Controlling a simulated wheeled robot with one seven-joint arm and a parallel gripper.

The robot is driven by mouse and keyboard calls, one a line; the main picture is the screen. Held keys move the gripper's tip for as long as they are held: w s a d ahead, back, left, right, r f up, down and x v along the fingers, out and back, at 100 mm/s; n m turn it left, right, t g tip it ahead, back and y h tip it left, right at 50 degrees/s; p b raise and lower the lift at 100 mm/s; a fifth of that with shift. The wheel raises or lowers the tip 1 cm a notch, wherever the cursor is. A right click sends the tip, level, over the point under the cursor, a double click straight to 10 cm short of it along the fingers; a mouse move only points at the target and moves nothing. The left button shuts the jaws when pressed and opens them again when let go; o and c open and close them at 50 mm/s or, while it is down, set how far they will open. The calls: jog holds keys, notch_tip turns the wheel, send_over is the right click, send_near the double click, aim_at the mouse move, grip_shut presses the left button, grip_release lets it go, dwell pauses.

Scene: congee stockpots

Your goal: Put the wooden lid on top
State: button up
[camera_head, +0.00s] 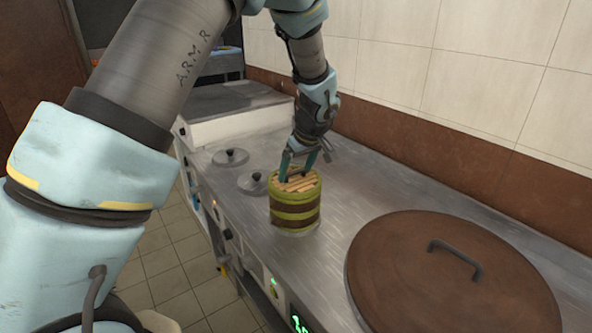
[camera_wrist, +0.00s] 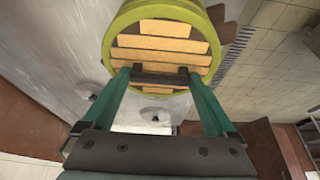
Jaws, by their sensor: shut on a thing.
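The wooden lid (camera_wrist: 165,44) is round, with pale slats and a dark handle bar across it. In the wrist view my gripper (camera_wrist: 160,75) has its two teal fingers at the ends of this handle, shut on it. In the head view the lid (camera_head: 299,183) sits at the top of a round green-and-brown banded steamer pot (camera_head: 295,211). My gripper (camera_head: 297,172) reaches down to it from above. The lid looks level within the green rim; I cannot tell whether it rests fully on the pot.
A large brown round lid (camera_head: 440,275) with a dark handle covers the right front of the steel counter (camera_head: 350,190). Two small grey lids (camera_head: 231,157) lie to the left. A tiled wall (camera_head: 480,70) runs behind. Counter space is bare between the pot and the wall.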

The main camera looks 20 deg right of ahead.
jog(key=shift+f, duration=0.3)
jog(key=o, duration=1)
jog(key=shift+o, duration=0.2)
jog(key=p+v, duration=0.3)
jog(key=v, duration=0.8)
jog(key=shift+p, duration=0.35)
